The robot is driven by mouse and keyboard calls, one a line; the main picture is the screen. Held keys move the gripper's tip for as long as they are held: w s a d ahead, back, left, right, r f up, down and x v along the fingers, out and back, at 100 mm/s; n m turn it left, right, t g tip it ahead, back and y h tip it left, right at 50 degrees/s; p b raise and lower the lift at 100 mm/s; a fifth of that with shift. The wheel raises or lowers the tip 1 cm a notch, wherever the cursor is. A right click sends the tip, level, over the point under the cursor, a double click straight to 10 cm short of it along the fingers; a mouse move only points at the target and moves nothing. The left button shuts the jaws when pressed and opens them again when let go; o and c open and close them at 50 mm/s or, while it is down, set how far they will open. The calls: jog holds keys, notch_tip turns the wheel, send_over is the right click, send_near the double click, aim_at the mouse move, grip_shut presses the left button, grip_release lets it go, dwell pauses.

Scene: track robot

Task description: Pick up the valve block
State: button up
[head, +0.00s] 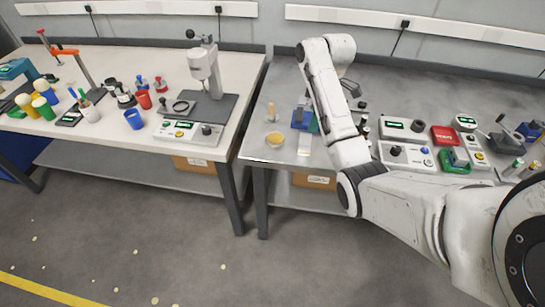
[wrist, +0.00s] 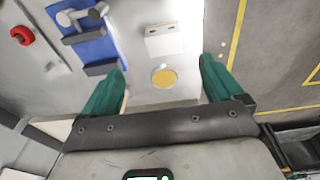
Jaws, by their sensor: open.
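A pale block with small dark marks on one face, probably the valve block (wrist: 164,41), lies on the grey bench in the wrist view. In the head view it is a light block (head: 304,145) near the bench's front edge. My gripper (wrist: 162,66) is open and empty, its two green fingers spread wide. In the picture, the block lies just beyond the gap between the fingertips, apart from both. In the head view my gripper (head: 314,124) is largely hidden behind my arm, above the bench. I cannot tell its exact height.
A round yellow dish (wrist: 164,78) shows between the fingers, close to the block; it also shows in the head view (head: 275,140). A blue fixture with metal cylinders (wrist: 84,42) stands close by. Control boxes (head: 408,154) crowd the bench to the right.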

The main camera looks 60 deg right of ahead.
aim_at(305, 138)
jog(key=f, duration=0.1)
jog(key=a+f+b, duration=0.1)
jog(key=f, duration=0.2)
jog(key=shift+w+a, duration=0.4)
jog(key=shift+w+f, duration=0.1)
jog(key=shift+f, duration=0.25)
jog(key=shift+w+f, duration=0.1)
jog(key=shift+f, duration=0.65)
jog(key=shift+w+d+f+p, duration=0.15)
jog(key=shift+f+p, duration=0.1)
jog(key=shift+f, duration=1.1)
jog(key=shift+w+d+f+p, duration=0.1)
jog(key=shift+d+f+p, duration=0.1)
jog(key=shift+f, duration=1.15)
jog(key=c, duration=1.2)
jog(key=shift+r, duration=0.1)
jog(key=shift+c, duration=0.4)
jog(key=shift+r, duration=0.15)
